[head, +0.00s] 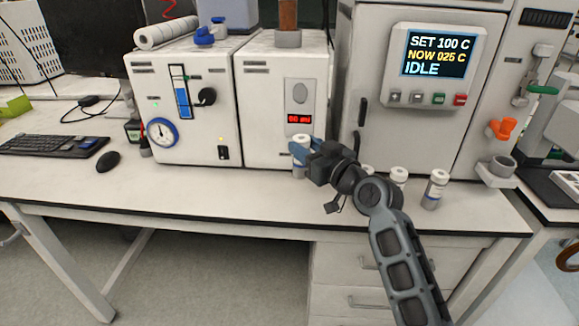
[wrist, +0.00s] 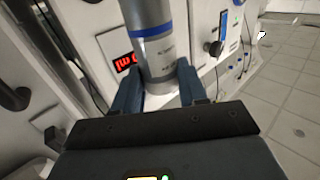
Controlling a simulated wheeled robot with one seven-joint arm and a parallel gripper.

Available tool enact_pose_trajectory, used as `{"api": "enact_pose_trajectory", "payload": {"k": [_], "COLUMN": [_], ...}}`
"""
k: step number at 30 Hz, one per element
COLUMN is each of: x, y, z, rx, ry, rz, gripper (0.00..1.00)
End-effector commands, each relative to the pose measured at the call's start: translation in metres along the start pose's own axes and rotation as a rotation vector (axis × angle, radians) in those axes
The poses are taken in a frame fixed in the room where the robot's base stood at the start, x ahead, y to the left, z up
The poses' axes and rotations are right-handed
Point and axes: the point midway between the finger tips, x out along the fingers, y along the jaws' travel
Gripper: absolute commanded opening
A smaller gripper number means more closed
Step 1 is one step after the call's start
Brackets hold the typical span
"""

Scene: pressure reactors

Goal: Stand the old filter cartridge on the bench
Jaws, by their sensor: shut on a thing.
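My gripper (head: 304,152) is shut on the old filter cartridge (head: 300,169), a white and grey cylinder with a blue band. The cartridge looks about upright, above or on the bench (head: 220,194) in front of the unit with the red display. I cannot tell whether its base touches the bench top. In the wrist view, the cartridge (wrist: 154,42) is between the two blue fingers of my gripper (wrist: 157,82). The fingers hide part of it in the head view.
Similar small cylinders stand right of my gripper, including one near the bench edge (head: 436,189) and one behind my arm (head: 398,178). White reactor units (head: 190,122) line the back. The keyboard (head: 52,145) and mouse (head: 108,161) are left. The bench front between mouse and gripper is clear.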

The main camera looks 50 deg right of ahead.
Motion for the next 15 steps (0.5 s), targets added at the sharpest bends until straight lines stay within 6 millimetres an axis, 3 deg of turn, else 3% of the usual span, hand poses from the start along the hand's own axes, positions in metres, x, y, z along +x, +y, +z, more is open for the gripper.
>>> {"api": "enact_pose_trajectory", "payload": {"k": [3,15], "x": [0.0,0.001], "y": [0.0,0.0], "z": [0.022,0.067], "rx": [0.002,0.001], "ry": [0.0,0.001], "rz": [0.0,-0.001], "gripper": [0.0,0.0]}}
